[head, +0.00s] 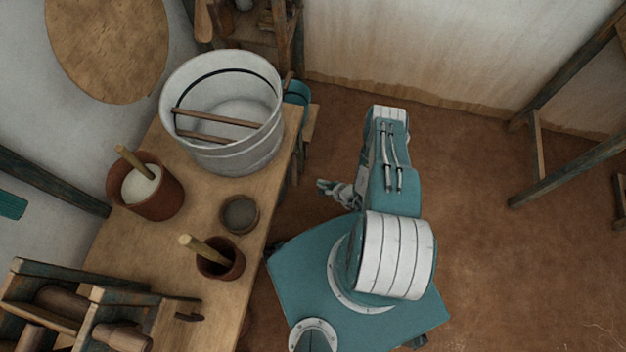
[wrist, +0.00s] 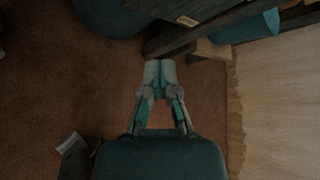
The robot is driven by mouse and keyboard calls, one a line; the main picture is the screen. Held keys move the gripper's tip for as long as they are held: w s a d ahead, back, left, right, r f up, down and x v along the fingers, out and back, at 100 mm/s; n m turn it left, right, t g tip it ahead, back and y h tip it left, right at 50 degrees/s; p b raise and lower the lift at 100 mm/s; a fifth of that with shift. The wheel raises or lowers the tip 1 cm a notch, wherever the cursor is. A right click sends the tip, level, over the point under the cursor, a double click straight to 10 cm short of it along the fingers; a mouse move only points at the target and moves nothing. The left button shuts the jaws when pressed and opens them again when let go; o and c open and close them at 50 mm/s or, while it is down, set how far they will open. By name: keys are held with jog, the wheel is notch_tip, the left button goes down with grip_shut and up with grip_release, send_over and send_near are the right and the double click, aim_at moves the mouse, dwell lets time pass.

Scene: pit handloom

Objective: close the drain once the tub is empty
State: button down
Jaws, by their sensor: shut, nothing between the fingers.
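A grey-white metal tub (head: 245,150) stands upright at the far end of the wooden table, with two wooden sticks lying across it. Its inside looks pale, and I cannot tell whether liquid is in it. A small brown wooden piece (head: 288,80) sticks out at the tub's right side, above a teal bucket (head: 298,93); I cannot tell if it is the drain's handle. My gripper (head: 325,187) is low beside the table's right edge, apart from the tub. In the wrist view my gripper (wrist: 160,72) has its fingertips together, with nothing held.
The table (head: 190,225) also bears a pot of white stuff with a stick (head: 150,195), a small bowl (head: 240,214) and a brown pot with a stick (head: 222,262). A wooden frame (head: 545,150) stands at right. The brown floor between is clear.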

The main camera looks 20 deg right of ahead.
aim_at(295, 170)
jog(key=x, duration=0.9)
jog(key=shift+s+a+r, duration=0.3)
jog(key=shift+a+r, duration=0.3)
jog(key=shift+r, duration=0.2)
jog(key=shift+s+a+r, duration=0.3)
jog(key=shift+a+r, duration=0.35)
jog(key=shift+r, duration=0.15)
jog(key=shift+s+r+m+g, duration=0.1)
jog(key=shift+r+m+g, duration=0.1)
jog(key=shift+m+g, duration=0.25)
